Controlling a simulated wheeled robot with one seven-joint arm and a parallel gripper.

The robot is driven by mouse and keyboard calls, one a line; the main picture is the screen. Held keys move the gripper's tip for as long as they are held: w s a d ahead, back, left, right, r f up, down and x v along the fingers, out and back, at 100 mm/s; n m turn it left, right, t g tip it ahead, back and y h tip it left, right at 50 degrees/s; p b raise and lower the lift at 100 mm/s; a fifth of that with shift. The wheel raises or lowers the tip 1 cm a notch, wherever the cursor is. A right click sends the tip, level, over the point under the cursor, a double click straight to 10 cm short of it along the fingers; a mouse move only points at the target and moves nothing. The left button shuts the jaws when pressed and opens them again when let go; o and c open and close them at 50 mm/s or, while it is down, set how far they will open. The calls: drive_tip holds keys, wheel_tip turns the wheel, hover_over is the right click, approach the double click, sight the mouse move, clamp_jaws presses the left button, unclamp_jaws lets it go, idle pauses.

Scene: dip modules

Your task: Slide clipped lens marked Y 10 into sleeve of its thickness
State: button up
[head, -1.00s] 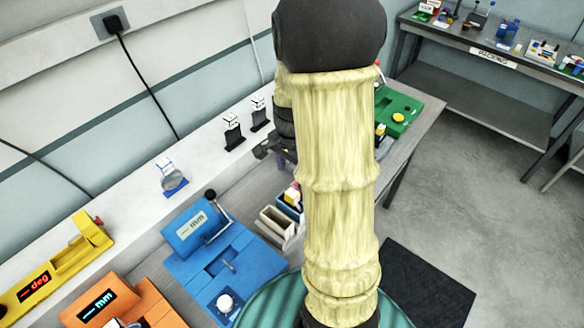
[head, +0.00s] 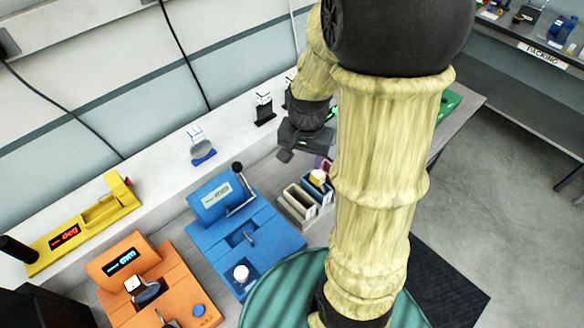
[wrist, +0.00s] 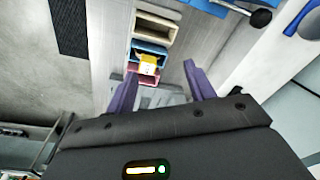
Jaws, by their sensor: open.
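Small clipped lenses with white block tags show in the head view; no mark is legible, so I cannot tell which is Y 10. One lens (head: 202,151) stands in a blue holder on the white ledge, and another (head: 147,291) sits on the orange gauge. A beige sleeve (head: 297,205), a blue sleeve (head: 312,191) and a pink-purple sleeve (wrist: 143,77) stand in a row. A yellow-clipped piece (wrist: 149,65) with a white top is at the blue sleeve. My gripper (wrist: 162,88) is open and empty near the sleeve row, its fingers apart.
A blue gauge (head: 262,240) with a lever stands beside the sleeves. The orange gauge (head: 180,293) and yellow gauge (head: 95,215) are further left. A black holder (head: 264,113) stands on the ledge. The packing table (head: 541,52) is at far right.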

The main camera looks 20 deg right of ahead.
drive_tip(key=s+a+r+n+t, duration=0.1)
drive_tip(key=s+a+n, duration=0.3)
drive_tip(key=a+n, duration=0.2)
drive_tip(key=shift+n, duration=1)
drive_tip(key=shift+s, duration=0.1)
